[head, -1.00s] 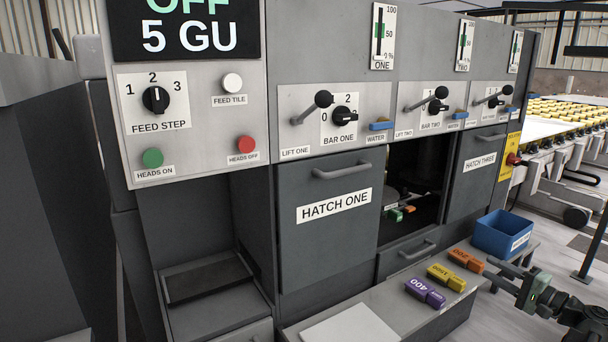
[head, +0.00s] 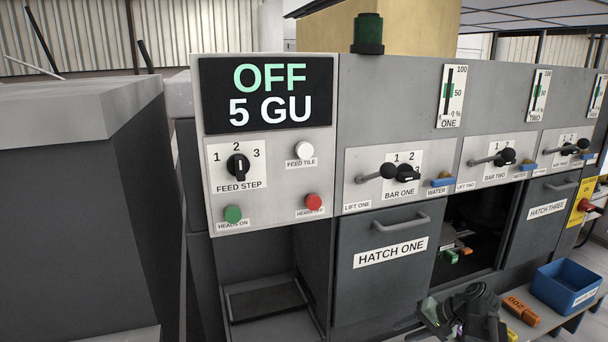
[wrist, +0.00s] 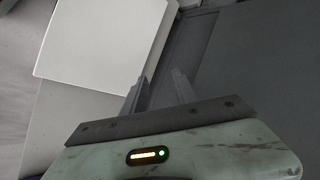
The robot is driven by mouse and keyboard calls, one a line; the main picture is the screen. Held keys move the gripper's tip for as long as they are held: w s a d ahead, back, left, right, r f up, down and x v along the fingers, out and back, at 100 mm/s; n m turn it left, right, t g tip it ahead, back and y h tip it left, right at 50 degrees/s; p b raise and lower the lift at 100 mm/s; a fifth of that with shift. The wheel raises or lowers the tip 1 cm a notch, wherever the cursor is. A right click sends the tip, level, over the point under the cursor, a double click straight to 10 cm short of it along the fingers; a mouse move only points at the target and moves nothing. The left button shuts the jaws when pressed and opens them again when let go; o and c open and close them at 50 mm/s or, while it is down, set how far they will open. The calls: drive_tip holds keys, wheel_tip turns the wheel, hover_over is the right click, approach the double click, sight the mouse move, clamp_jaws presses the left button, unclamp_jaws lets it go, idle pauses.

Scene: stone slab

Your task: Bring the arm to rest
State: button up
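My gripper (head: 415,330) is low in the head view, in front of the panel of hatch one (head: 385,265), pointing left. In the wrist view its two fingers (wrist: 160,88) stand apart with nothing seen between them. Beyond them lie a white flat slab (wrist: 105,40) and a dark grey surface (wrist: 255,70). The fingers look small and partly cut off in the head view. My arm covers part of the bench and the blocks there.
An orange block marked 200 (head: 521,311) and a blue bin (head: 568,287) are on the bench right of my arm. Hatch two's opening (head: 478,225) is dark, with small green and orange pieces inside. The control panel (head: 270,170) reads OFF, 5 GU. A grey cabinet (head: 75,220) stands left.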

drive_tip(key=s+a+r+n+g+h+p, duration=0.2)
drive_tip(key=s+a+n+h+p, duration=0.1)
drive_tip(key=a, duration=0.5)
drive_tip(key=s+a+r+n+g+h+p, duration=0.2)
drive_tip(key=a+p, duration=0.3)
drive_tip(key=a, duration=0.3)
drive_tip(key=shift+s+a+r+n+h, duration=0.25)
drive_tip(key=shift+s+r+n+h, duration=0.15)
drive_tip(key=shift+r+n+h, duration=0.3)
drive_tip(key=shift+f, duration=0.15)
